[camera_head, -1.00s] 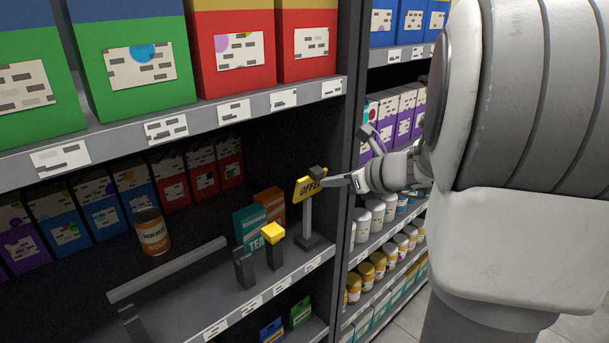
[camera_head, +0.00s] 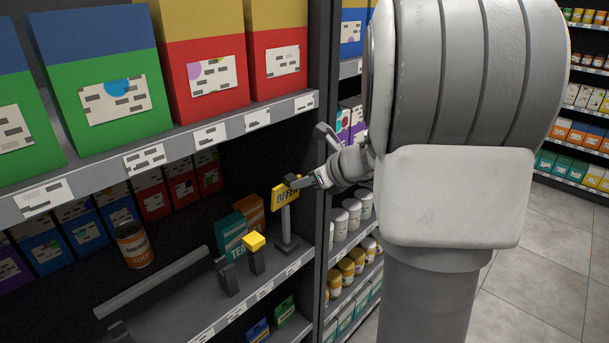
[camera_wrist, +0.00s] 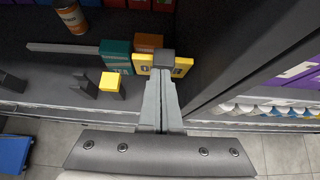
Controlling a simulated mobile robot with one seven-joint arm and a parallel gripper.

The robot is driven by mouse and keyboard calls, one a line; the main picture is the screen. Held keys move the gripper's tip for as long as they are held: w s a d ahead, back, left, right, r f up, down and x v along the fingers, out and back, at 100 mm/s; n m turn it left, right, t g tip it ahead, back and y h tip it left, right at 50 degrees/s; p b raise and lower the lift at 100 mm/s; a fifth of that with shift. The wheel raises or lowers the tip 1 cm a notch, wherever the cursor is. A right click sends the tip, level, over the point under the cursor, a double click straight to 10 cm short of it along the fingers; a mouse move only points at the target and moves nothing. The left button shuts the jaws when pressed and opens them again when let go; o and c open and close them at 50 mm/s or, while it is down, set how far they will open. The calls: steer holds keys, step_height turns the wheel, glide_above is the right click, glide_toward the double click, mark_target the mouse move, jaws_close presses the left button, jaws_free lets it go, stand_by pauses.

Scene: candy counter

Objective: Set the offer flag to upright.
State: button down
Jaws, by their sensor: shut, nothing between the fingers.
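The offer flag (camera_head: 280,198) is a yellow sign with dark lettering on a grey post with a dark foot, on the lower shelf near the right upright. Its post looks about vertical in the head view; the sign's edge slants up to the right, much like the shelf edge. In the wrist view the yellow sign (camera_wrist: 183,70) shows on both sides of my fingertips. My gripper (camera_head: 292,183) is shut and empty, its tips in front of the sign's upper part and hiding some lettering. I cannot tell whether they touch. The shut fingers (camera_wrist: 163,62) also show in the wrist view.
A teal tea box (camera_head: 229,236) and an orange box (camera_head: 250,212) stand behind left of the flag. A yellow-topped grey block (camera_head: 254,257), a dark bracket (camera_head: 228,278), a grey bar (camera_head: 155,282) and a soup can (camera_head: 133,246) are further left. The dark upright (camera_head: 322,130) is close right.

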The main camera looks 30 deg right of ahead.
steer(key=shift+w+a+r, duration=0.2)
steer(key=shift+w+r, duration=0.1)
steer(key=shift+w, duration=0.3)
steer(key=shift+r, duration=0.15)
steer(key=shift+r+p, duration=0.7)
steer(key=shift+p, duration=0.15)
steer(key=shift+s, duration=0.1)
